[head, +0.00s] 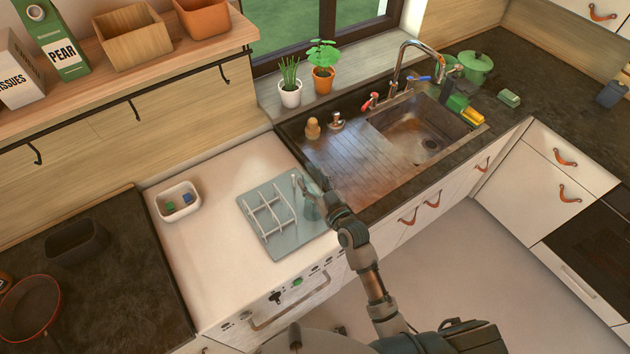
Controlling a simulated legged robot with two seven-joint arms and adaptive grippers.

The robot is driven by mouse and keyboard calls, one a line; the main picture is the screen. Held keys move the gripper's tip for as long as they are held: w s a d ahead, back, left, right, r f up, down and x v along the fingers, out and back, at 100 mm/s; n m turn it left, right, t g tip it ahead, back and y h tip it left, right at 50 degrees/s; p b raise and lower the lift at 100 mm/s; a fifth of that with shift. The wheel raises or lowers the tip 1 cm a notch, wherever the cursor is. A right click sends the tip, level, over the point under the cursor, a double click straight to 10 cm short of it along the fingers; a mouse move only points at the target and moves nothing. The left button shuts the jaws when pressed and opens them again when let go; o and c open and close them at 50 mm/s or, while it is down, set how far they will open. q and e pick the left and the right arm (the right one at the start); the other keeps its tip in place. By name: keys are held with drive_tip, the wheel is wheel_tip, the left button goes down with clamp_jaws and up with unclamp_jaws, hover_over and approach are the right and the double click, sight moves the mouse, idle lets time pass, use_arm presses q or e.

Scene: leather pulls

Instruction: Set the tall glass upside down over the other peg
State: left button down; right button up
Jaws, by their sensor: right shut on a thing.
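A pale blue-grey drying tray (262,248) lies on the white counter, with a white rack and upright pegs on it. One thin white peg (295,181) shows at the tray's back right. The tall glass (311,209) is a faint, see-through shape over the tray's right side. My right gripper (318,187) comes in from the lower right and is shut on the glass. The gripper partly covers the glass. Its rim, its tilt and any peg behind or under it cannot be made out. My left gripper is not in view.
The sink (425,135) with its ribbed drainer is just right of the tray. A white tub (178,201) with small coloured blocks stands to the left. A wooden shelf (150,60) overhangs the back left. White counter is free between tub and tray.

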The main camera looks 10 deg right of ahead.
drive_tip(key=shift+w+d, duration=0.1)
drive_tip(key=shift+w, duration=0.35)
drive_tip(key=b+x, duration=0.2)
drive_tip(key=x, duration=1)
drive_tip(key=shift+a+b, duration=0.4)
drive_tip(key=shift+s, duration=0.1)
